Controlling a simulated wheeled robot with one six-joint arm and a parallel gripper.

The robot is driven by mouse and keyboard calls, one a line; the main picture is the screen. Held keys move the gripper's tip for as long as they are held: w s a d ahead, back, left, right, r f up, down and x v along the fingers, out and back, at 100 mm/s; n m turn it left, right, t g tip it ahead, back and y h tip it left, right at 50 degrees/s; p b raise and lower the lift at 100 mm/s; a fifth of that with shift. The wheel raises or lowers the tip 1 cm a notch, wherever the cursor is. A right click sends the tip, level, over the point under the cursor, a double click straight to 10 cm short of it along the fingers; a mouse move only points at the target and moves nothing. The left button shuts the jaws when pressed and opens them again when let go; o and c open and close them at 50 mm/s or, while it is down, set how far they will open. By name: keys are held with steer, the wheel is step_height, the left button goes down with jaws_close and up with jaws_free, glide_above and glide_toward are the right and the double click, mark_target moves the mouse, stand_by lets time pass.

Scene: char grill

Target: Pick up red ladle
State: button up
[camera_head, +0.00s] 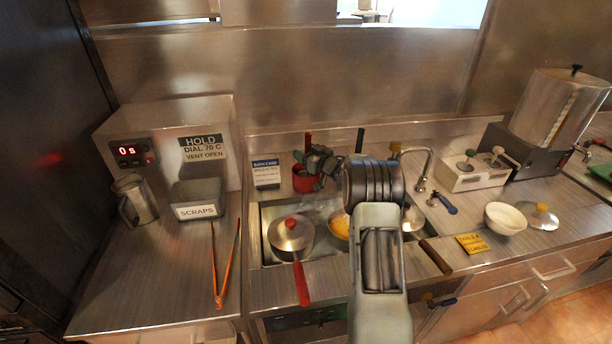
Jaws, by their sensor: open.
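A thin red upright handle (308,141) stands up at the back of the counter, above a red pot (303,181); it looks like the red ladle's handle, and its lower end is hidden. My gripper (313,161) is open, in front of and over the right part of the red pot, close below the red handle. I cannot tell whether it touches either. My arm hides part of the sink area.
A lidded pan (291,233) with a red handle and a pan with yellow food (340,226) sit at the sink. A faucet (425,170), white bowl (505,218) and topping station (472,177) stand right. Orange tongs (218,280) lie left, near the scraps bin (199,194).

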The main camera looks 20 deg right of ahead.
steer(key=shift+w+a, duration=0.1)
steer(key=shift+w, duration=0.1)
steer(key=shift+c, duration=0.4)
jaws_close()
steer(key=shift+r, duration=0.1)
